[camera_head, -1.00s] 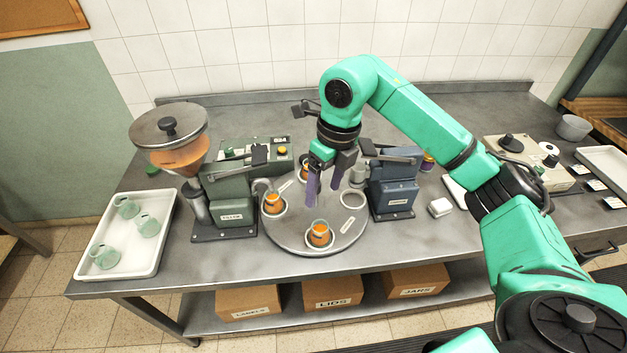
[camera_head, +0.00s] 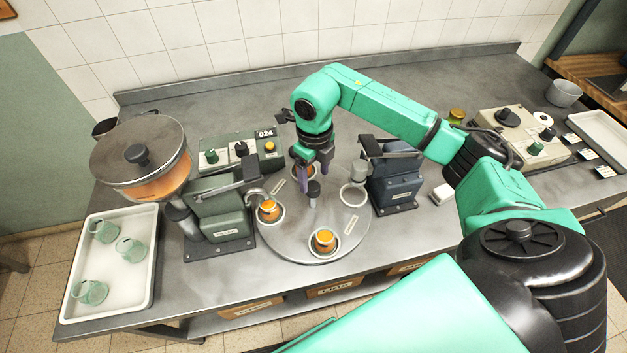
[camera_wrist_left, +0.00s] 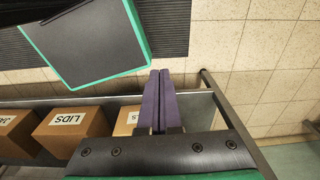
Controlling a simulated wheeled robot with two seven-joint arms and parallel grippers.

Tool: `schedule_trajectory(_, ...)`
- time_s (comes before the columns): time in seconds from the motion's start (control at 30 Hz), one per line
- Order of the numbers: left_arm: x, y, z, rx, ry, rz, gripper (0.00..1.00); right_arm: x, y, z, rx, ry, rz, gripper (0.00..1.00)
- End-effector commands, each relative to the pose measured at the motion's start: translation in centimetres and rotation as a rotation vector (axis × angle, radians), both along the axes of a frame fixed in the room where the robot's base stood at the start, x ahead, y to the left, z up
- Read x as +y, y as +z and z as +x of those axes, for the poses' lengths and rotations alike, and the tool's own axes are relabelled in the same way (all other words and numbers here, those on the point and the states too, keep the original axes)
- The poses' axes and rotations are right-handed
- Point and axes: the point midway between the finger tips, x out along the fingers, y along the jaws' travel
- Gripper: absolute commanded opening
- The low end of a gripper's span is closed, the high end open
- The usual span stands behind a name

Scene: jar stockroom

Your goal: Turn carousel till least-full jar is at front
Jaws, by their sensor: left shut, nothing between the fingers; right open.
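The round grey carousel (camera_head: 290,240) stands on the bench. An orange-filled jar (camera_head: 323,241) sits at its front, and a second orange-filled jar (camera_head: 269,211) sits at its left under the filler spout. A third jar (camera_head: 306,172) at the back is partly hidden by my right gripper. I cannot compare the fill levels surely. My right gripper (camera_head: 314,180) is open, pointing down over the carousel, near its dark centre knob (camera_head: 314,190). My left gripper (camera_wrist_left: 160,74) is shut and empty in the left wrist view, away from the carousel.
The green filler machine (camera_head: 219,208) with its hopper (camera_head: 141,160) stands left of the carousel, and a blue machine (camera_head: 393,180) stands right. A white tray (camera_head: 142,297) with 3 empty glass jars is at the far left. Boxes (camera_wrist_left: 70,130) sit on the shelf below.

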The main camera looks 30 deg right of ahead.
Motion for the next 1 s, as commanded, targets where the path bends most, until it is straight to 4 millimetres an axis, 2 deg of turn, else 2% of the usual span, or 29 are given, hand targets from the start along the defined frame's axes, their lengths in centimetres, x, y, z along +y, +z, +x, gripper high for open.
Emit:
schedule_trajectory(0.03, 0.0, 0.9, 0.2, -0.003, 0.0, -0.001, 0.0, 0.1, -0.8, -0.1, 0.007, 0.0, 0.001, 0.77)
schedule_trajectory(0.23, -0.2, 1.9, 2.7, -0.044, -0.001, -0.004, 0.0, 0.1, -4.4, 0.0, 0.002, 0.001, 0.002, 0.77)
schedule_trajectory(0.37, -0.3, 2.0, 3.2, -0.053, -0.001, -0.005, 0.0, 0.1, -5.1, 0.0, -0.001, 0.002, 0.0, 0.77)
schedule_trajectory(0.53, -0.2, 1.8, 2.3, -0.038, -0.001, -0.004, 0.0, 0.1, -5.1, 0.1, -0.001, 0.002, 0.0, 0.77)
schedule_trajectory(0.73, -0.2, 1.8, 1.9, -0.032, -0.001, -0.004, 0.0, 0.1, -5.1, 0.1, -0.002, 0.001, 0.001, 0.0)
schedule_trajectory(1.0, -0.2, 1.8, 1.9, -0.031, -0.001, -0.004, 0.0, 0.1, -5.0, 0.1, -0.003, 0.001, 0.002, 0.0)
